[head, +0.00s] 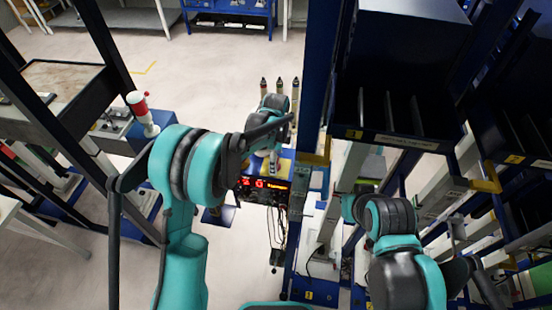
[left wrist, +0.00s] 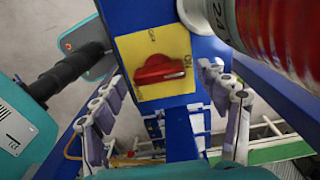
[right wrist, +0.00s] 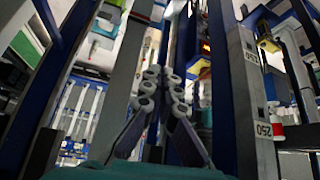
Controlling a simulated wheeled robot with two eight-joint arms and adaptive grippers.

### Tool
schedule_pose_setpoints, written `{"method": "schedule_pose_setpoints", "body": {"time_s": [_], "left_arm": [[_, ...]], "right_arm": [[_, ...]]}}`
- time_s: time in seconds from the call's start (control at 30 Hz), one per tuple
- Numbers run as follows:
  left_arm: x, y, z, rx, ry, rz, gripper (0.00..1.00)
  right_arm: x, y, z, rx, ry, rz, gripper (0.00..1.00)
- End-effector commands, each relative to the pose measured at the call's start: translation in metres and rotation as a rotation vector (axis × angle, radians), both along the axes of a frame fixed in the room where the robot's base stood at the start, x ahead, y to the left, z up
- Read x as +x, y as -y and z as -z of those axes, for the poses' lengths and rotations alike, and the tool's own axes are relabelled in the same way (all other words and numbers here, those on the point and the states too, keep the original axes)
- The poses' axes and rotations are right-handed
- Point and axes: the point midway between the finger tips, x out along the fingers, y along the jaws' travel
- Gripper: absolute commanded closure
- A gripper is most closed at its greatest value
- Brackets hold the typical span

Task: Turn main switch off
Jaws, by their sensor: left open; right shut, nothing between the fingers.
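The main switch is a red rotary knob (left wrist: 160,69) on a yellow plate (left wrist: 150,45), on the face of a blue post or box. Its handle lies roughly level across the plate in the left wrist view. My left gripper (left wrist: 165,92) is open, with a grey finger on either side of the plate and the knob in the gap beyond the tips. I see no clear contact. The knob cannot be made out in the head view. My right gripper (right wrist: 163,80) is shut and empty, pointing among posts and racks, away from the switch.
A red and white cylinder (left wrist: 275,30) is close at the upper right of the left wrist view. In the head view, a panel with red digits (head: 265,184) stands below my left forearm. A blue post (head: 318,80) and dark shelves (head: 405,55) bound the right side.

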Motion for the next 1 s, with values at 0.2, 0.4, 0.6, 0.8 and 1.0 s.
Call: {"method": "schedule_pose_setpoints", "body": {"time_s": [0.2, 0.4, 0.6, 0.8, 1.0], "left_arm": [[0.0, 0.0, 0.002, 0.0, 0.0, -0.001, 0.26], [0.0, 0.0, 0.002, 0.0, 0.0, -0.001, 0.63], [0.0, 0.0, 0.002, 0.0, 0.001, -0.002, 0.76], [0.0, 0.0, 0.003, 0.0, 0.001, -0.033, 0.76], [0.0, 0.0, 0.004, 0.0, 0.001, -0.133, 0.76]], "right_arm": [[0.0, 0.0, 0.0, 0.0, 0.0, 0.0, 1.0], [0.0, 0.0, 0.0, 0.0, 0.0, 0.0, 1.0], [0.0, 0.0, 0.0, 0.0, 0.0, 0.0, 1.0], [0.0, 0.0, 0.004, 0.0, 0.0, 0.0, 1.0], [0.0, 0.0, 0.016, 0.0, 0.0, 0.0, 1.0]]}}
